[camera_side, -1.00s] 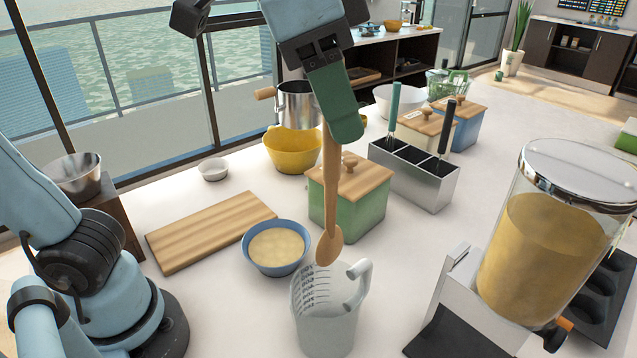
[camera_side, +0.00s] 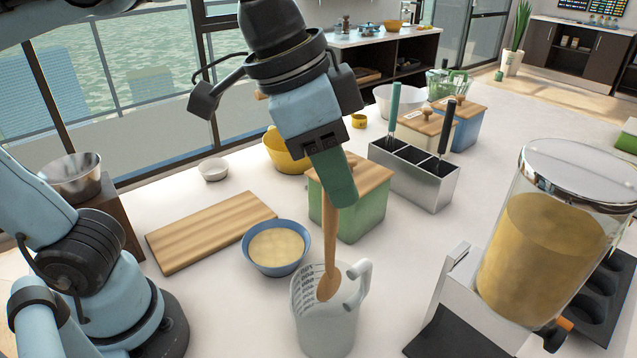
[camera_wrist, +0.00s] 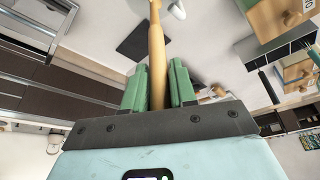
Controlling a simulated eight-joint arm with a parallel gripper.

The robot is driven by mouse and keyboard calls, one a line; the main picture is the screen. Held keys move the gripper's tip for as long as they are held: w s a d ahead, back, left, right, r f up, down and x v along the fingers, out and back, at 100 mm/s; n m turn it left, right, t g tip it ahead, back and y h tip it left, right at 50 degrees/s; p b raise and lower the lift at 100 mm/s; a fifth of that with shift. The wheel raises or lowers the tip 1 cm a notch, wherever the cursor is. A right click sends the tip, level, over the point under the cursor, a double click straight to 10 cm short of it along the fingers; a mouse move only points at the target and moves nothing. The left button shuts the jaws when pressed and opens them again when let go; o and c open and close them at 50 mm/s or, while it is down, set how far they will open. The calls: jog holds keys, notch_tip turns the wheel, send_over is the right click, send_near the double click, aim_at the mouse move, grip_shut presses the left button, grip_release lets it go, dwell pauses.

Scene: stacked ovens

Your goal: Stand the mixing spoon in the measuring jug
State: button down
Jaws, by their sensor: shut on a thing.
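The wooden mixing spoon (camera_side: 333,255) hangs bowl-down from my gripper (camera_side: 335,195), which is shut on its handle. The spoon is nearly upright with a slight tilt. Its bowl is within the mouth of the clear measuring jug (camera_side: 325,328), below the rim as seen from the side; I cannot tell whether it touches the jug's wall or floor. The jug stands upright on the counter with its handle to the right. In the wrist view the spoon's handle (camera_wrist: 157,60) runs between the two green fingers (camera_wrist: 158,90).
A blue bowl (camera_side: 276,270) sits left of the jug, with a cutting board (camera_side: 210,232) behind it. A green canister (camera_side: 362,218) with a wooden lid stands behind the jug. A large glass dispenser (camera_side: 535,250) stands at right. The white counter (camera_side: 410,255) is clear between jug and dispenser.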

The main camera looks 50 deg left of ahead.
jog(key=shift+f, duration=2.05)
jog(key=c, duration=0.8)
grip_release()
jog(key=shift+r, duration=0.15)
jog(key=v, duration=1.2)
